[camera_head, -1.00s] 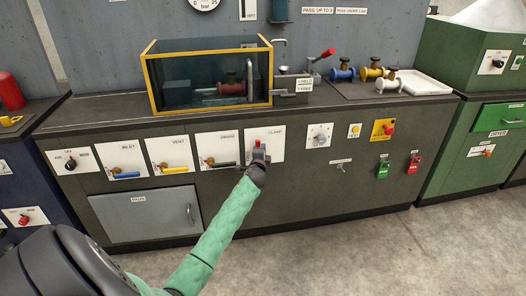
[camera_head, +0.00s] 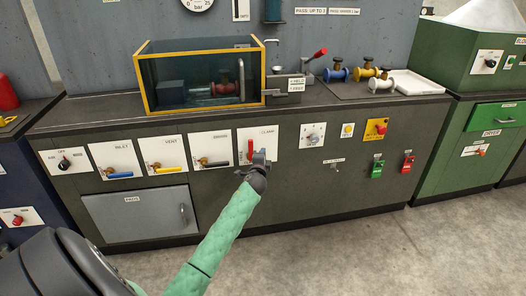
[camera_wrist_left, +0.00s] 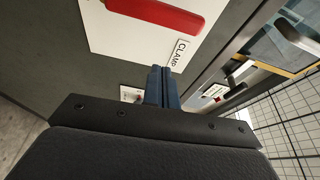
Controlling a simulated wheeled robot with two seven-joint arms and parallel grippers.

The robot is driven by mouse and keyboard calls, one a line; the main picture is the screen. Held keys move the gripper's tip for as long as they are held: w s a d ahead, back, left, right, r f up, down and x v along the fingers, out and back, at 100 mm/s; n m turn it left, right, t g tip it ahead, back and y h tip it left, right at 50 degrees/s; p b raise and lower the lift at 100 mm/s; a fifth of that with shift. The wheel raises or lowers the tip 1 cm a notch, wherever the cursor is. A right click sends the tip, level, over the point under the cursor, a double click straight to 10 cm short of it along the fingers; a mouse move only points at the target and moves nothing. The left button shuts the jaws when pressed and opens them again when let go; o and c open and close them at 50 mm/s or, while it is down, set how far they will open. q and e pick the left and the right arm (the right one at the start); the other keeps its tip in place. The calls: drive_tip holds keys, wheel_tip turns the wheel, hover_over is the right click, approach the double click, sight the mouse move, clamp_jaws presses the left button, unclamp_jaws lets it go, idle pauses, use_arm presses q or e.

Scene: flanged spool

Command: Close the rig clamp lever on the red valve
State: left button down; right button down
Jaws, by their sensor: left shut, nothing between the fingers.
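The red clamp lever (camera_head: 250,150) stands upright on the white CLAMP panel (camera_head: 270,142) on the front of the bench. In the left wrist view the lever (camera_wrist_left: 165,14) lies across the top. My left gripper (camera_head: 262,160) is in front of the panel, at the lever's lower right. Its blue fingers (camera_wrist_left: 164,72) are shut together and empty, and a gap shows between them and the lever in the wrist view. The red valve (camera_head: 222,86) sits inside the yellow-framed glass box (camera_head: 141,90) on the bench top. My right gripper is not in view.
Panels with blue, yellow and black handles line the bench front to the left, the nearest being the DRAIN panel (camera_head: 212,146). A knob panel (camera_head: 312,136) is to the right. Blue, yellow and white valves and a white tray (camera_head: 420,84) are on the bench top.

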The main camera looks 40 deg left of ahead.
use_arm(q)
drive_tip(key=shift+v, duration=2.85)
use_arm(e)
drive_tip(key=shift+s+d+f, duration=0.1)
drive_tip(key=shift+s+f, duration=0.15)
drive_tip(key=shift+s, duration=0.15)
use_arm(q)
drive_tip(key=shift+d+r, duration=0.1)
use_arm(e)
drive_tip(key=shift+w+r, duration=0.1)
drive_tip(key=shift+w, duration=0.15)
